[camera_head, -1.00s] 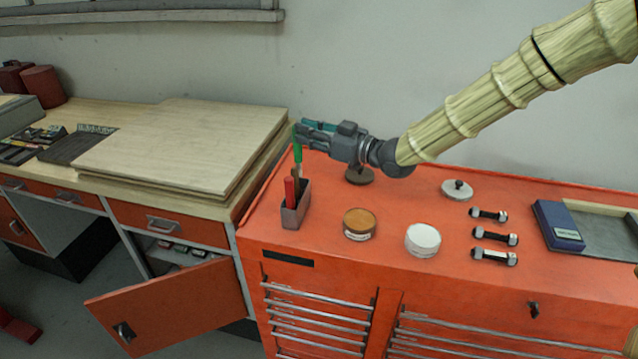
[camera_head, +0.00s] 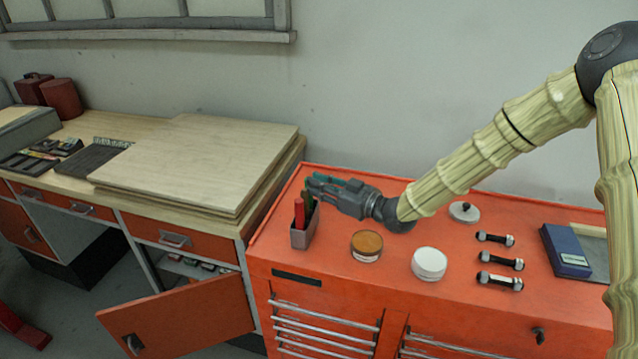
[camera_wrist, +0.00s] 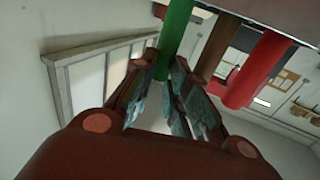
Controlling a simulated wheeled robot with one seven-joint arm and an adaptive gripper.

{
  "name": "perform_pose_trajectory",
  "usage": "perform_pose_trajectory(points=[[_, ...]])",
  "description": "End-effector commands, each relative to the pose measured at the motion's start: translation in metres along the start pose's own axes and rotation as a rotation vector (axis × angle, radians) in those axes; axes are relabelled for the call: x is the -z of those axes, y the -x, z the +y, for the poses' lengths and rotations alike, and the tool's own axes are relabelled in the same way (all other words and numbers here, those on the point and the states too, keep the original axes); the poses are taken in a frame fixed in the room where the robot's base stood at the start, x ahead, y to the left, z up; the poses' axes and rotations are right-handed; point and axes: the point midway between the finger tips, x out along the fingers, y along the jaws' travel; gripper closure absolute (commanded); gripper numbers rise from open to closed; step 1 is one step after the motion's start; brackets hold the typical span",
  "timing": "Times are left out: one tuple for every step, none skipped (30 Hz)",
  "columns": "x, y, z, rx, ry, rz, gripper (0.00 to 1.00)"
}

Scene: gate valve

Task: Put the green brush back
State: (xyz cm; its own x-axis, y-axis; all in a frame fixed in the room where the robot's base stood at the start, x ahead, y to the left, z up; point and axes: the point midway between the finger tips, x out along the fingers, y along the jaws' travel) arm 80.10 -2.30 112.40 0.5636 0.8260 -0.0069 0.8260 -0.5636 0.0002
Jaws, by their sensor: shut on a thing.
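My gripper (camera_head: 315,186) is shut on the green brush (camera_head: 308,201) above the grey holder (camera_head: 304,238) on the orange cabinet. The wrist view shows the fingers (camera_wrist: 168,72) around the green handle (camera_wrist: 175,38). The red-handled brush (camera_head: 299,212) stands in the holder, beside the green one; its handle shows in the wrist view (camera_wrist: 256,70), with a brown handle (camera_wrist: 215,46) between the two. The green brush's lower end is hidden in the head view, so I cannot tell how deep it sits in the holder.
On the orange cabinet top (camera_head: 340,278), an orange-brown lidded tin (camera_head: 367,245) and a white tin (camera_head: 429,263) stand right of the holder. Further right are several bolts (camera_head: 501,261) and a blue box (camera_head: 566,250). Stacked boards (camera_head: 200,160) lie on the bench at left.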

Motion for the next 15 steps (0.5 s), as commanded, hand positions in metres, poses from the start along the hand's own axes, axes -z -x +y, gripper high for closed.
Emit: perform_pose_trajectory(points=[[-0.0012, -0.0001, -0.0001, 0.000, 0.000, 0.000, 1.00], [-0.0019, -0.0001, -0.0001, 0.000, 0.000, 0.000, 1.00], [-0.0023, -0.0001, 0.0000, 0.000, 0.000, 0.001, 1.00], [-0.0025, -0.0001, 0.0000, 0.000, 0.000, 0.001, 1.00], [-0.0025, -0.0001, 0.0000, 0.000, 0.000, 0.001, 1.00], [-0.0024, -0.0001, 0.0000, 0.000, 0.000, 0.001, 1.00], [-0.0024, 0.0000, 0.0000, 0.000, 0.000, 0.001, 1.00], [-0.0024, 0.0000, 0.0001, 0.000, 0.000, 0.001, 1.00], [-0.0025, 0.0000, 0.0001, 0.000, 0.000, 0.001, 1.00], [-0.0029, 0.0000, 0.0001, 0.000, 0.000, 0.001, 1.00], [-0.0037, 0.0000, 0.0001, 0.000, 0.000, 0.001, 1.00], [-0.0050, 0.0000, 0.0001, 0.000, 0.000, 0.001, 1.00], [-0.0059, 0.0000, 0.0001, 0.000, 0.000, 0.001, 1.00], [-0.0066, 0.0000, 0.0001, 0.000, 0.000, 0.001, 1.00], [-0.0057, 0.0000, 0.0001, 0.000, 0.000, 0.001, 0.81]])
